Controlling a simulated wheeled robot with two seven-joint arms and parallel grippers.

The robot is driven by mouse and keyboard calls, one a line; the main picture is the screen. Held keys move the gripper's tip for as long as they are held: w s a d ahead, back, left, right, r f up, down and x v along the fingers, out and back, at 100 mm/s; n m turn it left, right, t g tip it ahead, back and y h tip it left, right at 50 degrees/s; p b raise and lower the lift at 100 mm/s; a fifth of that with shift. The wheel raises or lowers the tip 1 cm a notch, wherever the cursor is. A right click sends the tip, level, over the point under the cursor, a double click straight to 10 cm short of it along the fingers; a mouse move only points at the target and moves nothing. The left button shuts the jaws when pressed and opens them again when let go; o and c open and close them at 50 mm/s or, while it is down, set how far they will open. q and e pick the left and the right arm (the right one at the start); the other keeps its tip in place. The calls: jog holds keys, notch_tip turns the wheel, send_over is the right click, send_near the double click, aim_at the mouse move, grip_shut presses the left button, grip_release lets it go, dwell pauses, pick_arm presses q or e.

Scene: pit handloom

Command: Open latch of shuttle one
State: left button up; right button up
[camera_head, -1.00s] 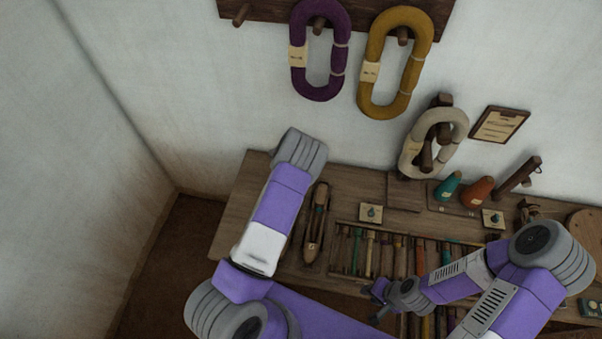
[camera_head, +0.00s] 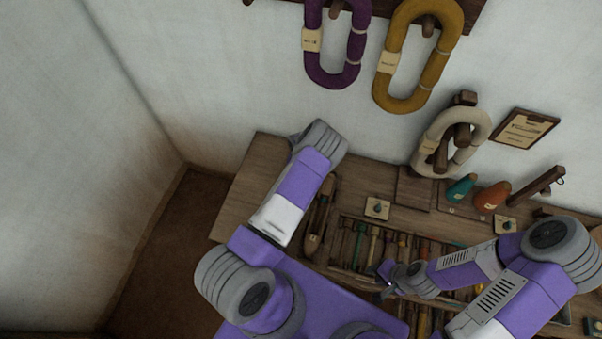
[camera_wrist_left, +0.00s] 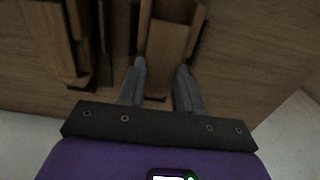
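A long, boat-shaped wooden shuttle (camera_head: 316,224) lies on the bench, partly hidden by my left arm in the head view. My left gripper is hidden there. In the left wrist view my left gripper (camera_wrist_left: 161,66) has its two fingers apart, with a wooden piece (camera_wrist_left: 168,45) in line between them. I cannot tell whether they touch it, or whether it is the shuttle's latch. My right gripper (camera_head: 384,280) is over the front of the tool rack, its fingers apart and seemingly empty.
The wooden bench (camera_head: 240,192) carries a rack (camera_head: 345,258) of several coloured tools, a small tagged card (camera_head: 377,208), and teal (camera_head: 460,188) and orange (camera_head: 493,196) cones. Yarn hanks hang on the wall behind, one purple (camera_head: 312,50). The bench's left end is bare.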

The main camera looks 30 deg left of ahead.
pick_arm(q)
grip_shut()
pick_arm(e)
jog(key=shift+f, duration=0.2)
pick_arm(q)
jog(key=n+b, duration=0.2)
jog(key=n, duration=0.1)
jog(key=shift+f+n+b, duration=0.1)
jog(key=shift+n+b, duration=0.25)
jog(key=shift+n, duration=0.05)
jog(key=n+b, duration=0.1)
jog(key=n, duration=0.2)
jog(key=shift+n+b, duration=0.3)
jog(key=n+b, duration=0.1)
jog(key=n, duration=0.4)
pick_arm(e)
notch_tip(320, 180, down, 5)
jog(key=shift+f, duration=0.1)
pick_arm(q)
jog(key=n, duration=0.5)
jog(key=shift+b, duration=0.35)
pick_arm(e)
jog(key=shift+f, duration=0.25)
pick_arm(q)
jog(key=shift+n, duration=0.4)
